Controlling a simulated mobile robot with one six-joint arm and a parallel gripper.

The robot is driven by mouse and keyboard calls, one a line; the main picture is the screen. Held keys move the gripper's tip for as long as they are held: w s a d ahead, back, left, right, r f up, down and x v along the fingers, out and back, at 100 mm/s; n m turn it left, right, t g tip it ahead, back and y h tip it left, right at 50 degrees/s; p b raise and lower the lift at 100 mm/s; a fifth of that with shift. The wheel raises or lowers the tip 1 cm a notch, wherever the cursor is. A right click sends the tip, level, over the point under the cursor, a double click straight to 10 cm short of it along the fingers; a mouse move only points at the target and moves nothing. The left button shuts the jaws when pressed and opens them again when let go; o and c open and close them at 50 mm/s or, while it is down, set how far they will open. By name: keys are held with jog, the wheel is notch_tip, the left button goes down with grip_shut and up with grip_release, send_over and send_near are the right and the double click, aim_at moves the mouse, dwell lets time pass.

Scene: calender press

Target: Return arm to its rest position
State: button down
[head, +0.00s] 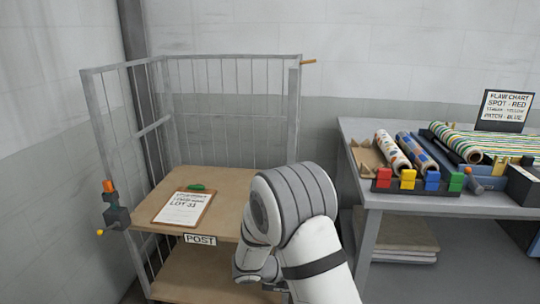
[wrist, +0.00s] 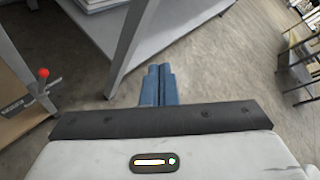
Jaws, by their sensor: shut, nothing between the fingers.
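My arm fills the lower middle of the head view, bent in front of the wooden shelf cart (head: 235,185). My gripper (wrist: 160,72) shows in the wrist view as two blue fingers side by side, pressed together with nothing between them. It points out over the bare grey floor (wrist: 205,68), close to a grey table leg (wrist: 128,45). In the head view the fingers are hidden behind my arm or out of frame.
A clipboard (head: 183,208) with a green object lies on the cart's top board. A grey table (head: 450,203) at right holds patterned rolls (head: 393,151), coloured clips (head: 407,179) and a flaw chart sign (head: 505,108). Open floor shows at right in the wrist view.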

jog(key=s+d+r+m+g+y+p, duration=0.2)
jog(key=s+d+r+m+p, duration=0.1)
jog(key=s+r+m, duration=0.4)
jog(key=s+d+r+m+g+y+p, duration=0.2)
jog(key=s+d+r+m+g+p, duration=0.25)
jog(key=r, duration=0.45)
jog(key=s+a+r+m+t+y+p, duration=0.2)
jog(key=s+r+m+y, duration=0.2)
jog(key=s+r+m, duration=0.2)
jog(key=s+a+r+m+t+y+p, duration=0.2)
jog(key=s+r+m, duration=0.5)
jog(key=m, duration=0.4)
jog(key=shift+r+y+p, duration=0.5)
jog(key=shift+y+p, duration=0.15)
jog(key=shift+y, duration=0.35)
jog(key=shift+s+t, duration=0.1)
jog(key=shift+t, duration=0.15)
